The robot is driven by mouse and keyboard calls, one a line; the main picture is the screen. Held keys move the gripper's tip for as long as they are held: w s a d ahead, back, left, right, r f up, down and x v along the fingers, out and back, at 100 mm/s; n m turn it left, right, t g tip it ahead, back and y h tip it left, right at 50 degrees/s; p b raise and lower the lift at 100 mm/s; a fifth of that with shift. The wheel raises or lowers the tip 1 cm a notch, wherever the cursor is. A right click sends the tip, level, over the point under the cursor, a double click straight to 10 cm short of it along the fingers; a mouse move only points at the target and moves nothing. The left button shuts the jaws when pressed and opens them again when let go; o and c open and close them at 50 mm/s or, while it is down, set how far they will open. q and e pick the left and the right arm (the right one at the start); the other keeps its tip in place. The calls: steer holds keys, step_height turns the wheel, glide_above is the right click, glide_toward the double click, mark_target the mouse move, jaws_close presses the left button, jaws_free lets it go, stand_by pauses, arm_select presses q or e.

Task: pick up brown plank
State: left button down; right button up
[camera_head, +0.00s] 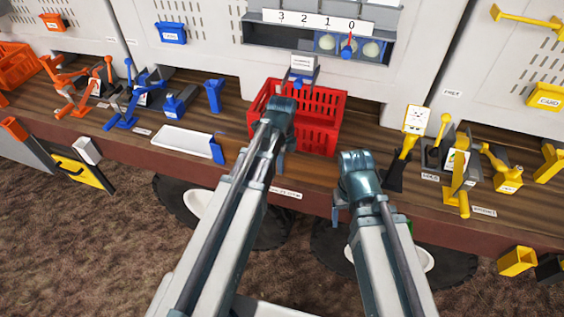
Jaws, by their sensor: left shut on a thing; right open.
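The brown plank (234,147) lies along the front of the brown counter, in front of the red crate. My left arm covers its middle, and its colour blends with the counter, so its right end is hard to make out. My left gripper (281,160) is shut on the plank; its fingers are mostly hidden behind my arm. My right gripper (338,213) is open and empty, at the counter's front edge to the right of my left gripper.
A red crate (325,118) stands behind the plank. A white tray (180,141) and a blue piece (217,149) are to the left. Blue tools (176,102) and orange tools (70,80) stand farther left, yellow tools (456,180) to the right.

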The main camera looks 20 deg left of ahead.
arm_select(q)
steer(key=shift+r, duration=0.2)
step_height(320, 180, up, 18)
steer(key=p, duration=1.8)
steer(key=shift+f, duration=0.15)
